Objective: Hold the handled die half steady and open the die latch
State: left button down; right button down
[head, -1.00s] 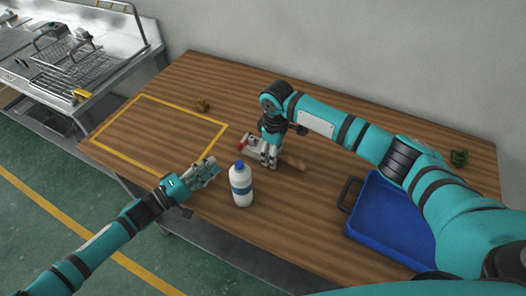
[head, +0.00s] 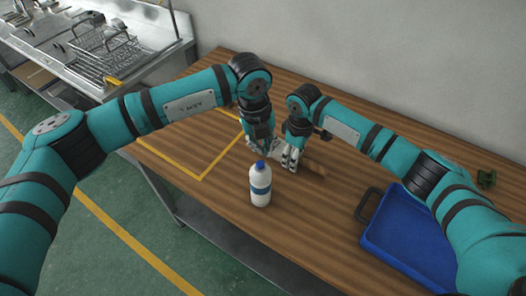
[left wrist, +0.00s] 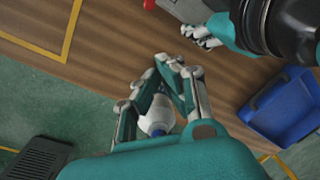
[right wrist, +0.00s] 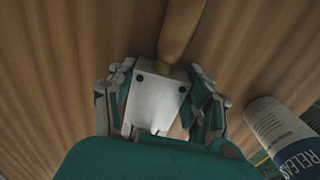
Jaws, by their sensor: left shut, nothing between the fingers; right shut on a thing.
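The die is a pale metal block (right wrist: 155,98) with a wooden handle (right wrist: 180,35), lying on the wooden table. My right gripper (head: 290,165) is shut on the block, its fingers on either side in the right wrist view (right wrist: 160,105). The handle also shows right of that gripper in the head view (head: 315,167). My left gripper (head: 262,149) is shut and empty, just left of the right gripper. Its fingertips meet in the left wrist view (left wrist: 170,65). A red part (left wrist: 150,4), probably the latch, shows at that view's top edge, apart from the left fingers; it is hidden in the head view.
A white bottle with a blue cap (head: 260,188) stands in front of both grippers, close to them. A blue tray (head: 368,243) lies at the right. A yellow outlined area (head: 185,172) at the left is bare where visible. A green item (head: 487,178) sits at the far right.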

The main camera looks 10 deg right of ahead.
pick_arm(q)
jog(key=shift+w+d+r+m+t+y, duration=0.2)
jog(key=shift+w+r+t+y, duration=0.15)
jog(key=shift+r+t, duration=0.25)
jog(key=shift+w+d+r+m+t+y, duration=0.15)
jog(key=shift+w+r+t+y, duration=0.15)
jog(key=shift+r+t, duration=0.25)
jog(key=x, duration=1)
jog(key=shift+s, duration=0.1)
jog(key=shift+a, duration=0.15)
jog(key=shift+a+m, duration=0.2)
jog(key=shift+m, duration=0.15)
